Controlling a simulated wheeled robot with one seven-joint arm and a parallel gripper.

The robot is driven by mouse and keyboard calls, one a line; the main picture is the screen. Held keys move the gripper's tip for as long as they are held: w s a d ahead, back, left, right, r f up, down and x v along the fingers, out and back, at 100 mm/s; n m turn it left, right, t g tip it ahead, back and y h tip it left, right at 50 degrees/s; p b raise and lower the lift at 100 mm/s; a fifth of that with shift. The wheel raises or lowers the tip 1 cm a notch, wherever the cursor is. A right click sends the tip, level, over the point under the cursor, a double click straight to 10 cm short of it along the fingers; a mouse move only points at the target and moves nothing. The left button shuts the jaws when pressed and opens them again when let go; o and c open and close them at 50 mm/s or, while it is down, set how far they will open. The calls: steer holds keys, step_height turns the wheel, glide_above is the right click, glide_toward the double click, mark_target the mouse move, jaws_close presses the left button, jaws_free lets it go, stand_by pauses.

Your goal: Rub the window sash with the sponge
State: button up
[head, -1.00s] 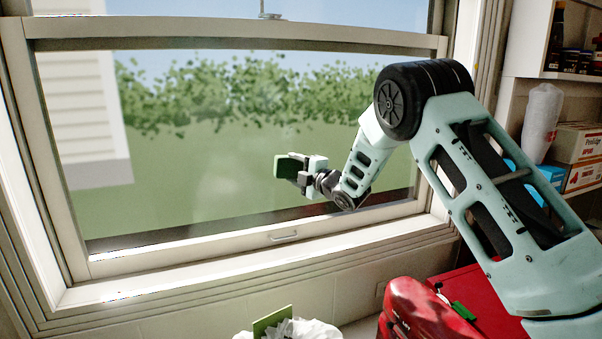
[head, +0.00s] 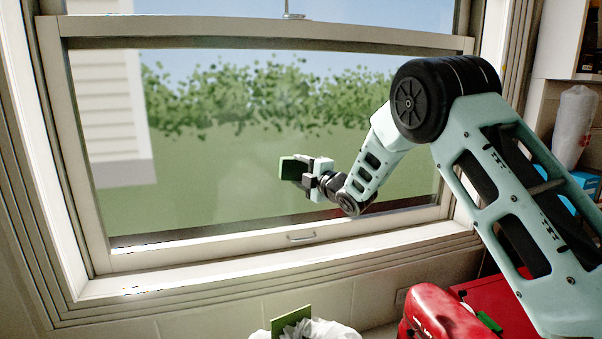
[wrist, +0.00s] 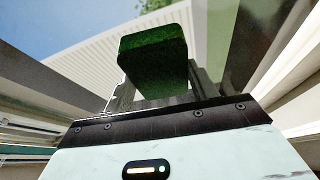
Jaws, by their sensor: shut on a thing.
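The window sash (head: 215,247) has a pale frame around a glass pane, with a small handle on its bottom rail and a lawn and hedge seen through it. My gripper (head: 301,170) is in front of the lower middle of the pane, pointing left. It is shut on the sponge (head: 288,169), a dark green block. In the wrist view the sponge (wrist: 153,58) sticks out beyond the fingers of my gripper (wrist: 155,95). I cannot tell whether the sponge touches the glass.
A bin with a white bag (head: 318,330) and a green flat piece (head: 291,319) stands below the sill. A red object (head: 440,318) is at the lower right. Shelves with a white wrapped roll (head: 574,125) and a blue box (head: 583,182) are on the right.

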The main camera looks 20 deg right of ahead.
mark_target(301, 175)
steer(key=shift+s+d+b, duration=0.1)
steer(key=shift+s+b, duration=0.95)
steer(key=shift+s, duration=1.9)
steer(key=shift+s+b, duration=0.55)
steer(key=shift+s, duration=0.95)
